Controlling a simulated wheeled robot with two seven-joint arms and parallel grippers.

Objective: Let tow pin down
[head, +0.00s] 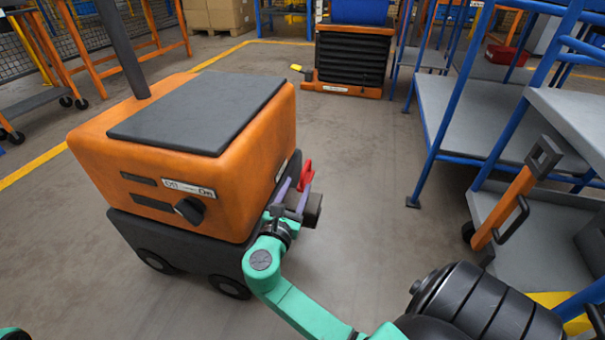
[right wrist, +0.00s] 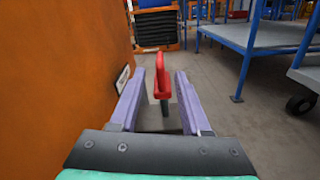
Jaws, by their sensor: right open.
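The tow pin has a red handle (head: 306,176) and stands at the rear side of the orange tugger cart (head: 200,195). In the right wrist view the red handle (right wrist: 162,80) shows upright between my fingers, with a dark shank below it. My right gripper (head: 291,194) has its two purple fingers apart, one on each side of the pin, with visible gaps. A dark block (head: 313,211) shows beside the fingers; whether it is the hitch I cannot tell. The pin's lower end is hidden. My left gripper is not in view.
Blue-framed grey shelves (head: 480,118) stand to the right, with a grey trolley with an orange handle (head: 510,205) nearer. A black bellows lift (head: 352,55) stands at the back. The floor between cart and shelves is clear. The cart's orange wall (right wrist: 65,80) is close on the left.

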